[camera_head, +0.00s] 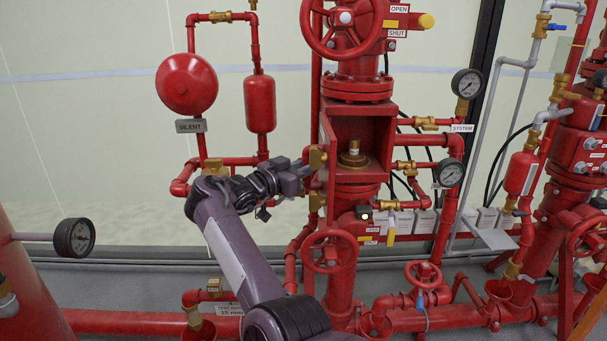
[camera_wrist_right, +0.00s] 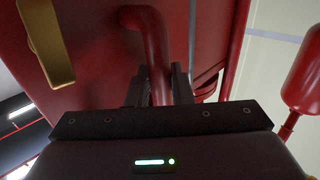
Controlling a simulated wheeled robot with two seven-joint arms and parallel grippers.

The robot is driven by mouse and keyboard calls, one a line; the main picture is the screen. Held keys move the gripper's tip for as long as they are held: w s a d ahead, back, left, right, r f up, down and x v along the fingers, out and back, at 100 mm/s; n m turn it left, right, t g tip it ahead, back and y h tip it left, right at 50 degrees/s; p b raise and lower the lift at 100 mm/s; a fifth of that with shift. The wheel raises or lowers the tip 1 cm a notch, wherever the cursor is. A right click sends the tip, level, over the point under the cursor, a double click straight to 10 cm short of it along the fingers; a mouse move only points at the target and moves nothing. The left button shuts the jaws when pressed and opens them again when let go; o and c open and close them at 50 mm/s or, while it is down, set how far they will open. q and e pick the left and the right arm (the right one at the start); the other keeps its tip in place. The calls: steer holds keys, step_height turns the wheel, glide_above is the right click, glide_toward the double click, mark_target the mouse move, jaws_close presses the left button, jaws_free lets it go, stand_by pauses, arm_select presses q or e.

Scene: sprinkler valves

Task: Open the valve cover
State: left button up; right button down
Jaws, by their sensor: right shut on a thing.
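The red valve cover (camera_head: 325,155) stands swung out at the left side of the red valve box. The box (camera_head: 368,115) is open at the front, and a brass fitting (camera_head: 354,158) shows inside. My right gripper (camera_head: 307,171) is at the cover's left face. In the right wrist view, the gripper (camera_wrist_right: 159,82) has its fingers on both sides of a curved red handle (camera_wrist_right: 148,25) on the red cover (camera_wrist_right: 90,70). It is shut on this handle; the fingertips are partly dark. My left gripper is not in view.
A red handwheel (camera_head: 329,251) and pipes stand below the box. A red bell (camera_head: 187,84) and a red cylinder (camera_head: 260,103) hang to the left. Pressure gauges (camera_head: 467,83) are at the right. A brass piece (camera_wrist_right: 45,40) is near the cover in the wrist view.

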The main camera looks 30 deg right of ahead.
steer(key=shift+d+r, duration=0.2)
steer(key=shift+r, duration=0.3)
steer(key=c, duration=1.6)
jaws_free()
steer(key=shift+w, duration=0.1)
steer(key=shift+c, duration=0.2)
steer(key=o, duration=0.3)
steer(key=shift+d+f, duration=0.3)
steer(key=shift+a+f, duration=0.1)
steer(key=shift+a, duration=0.1)
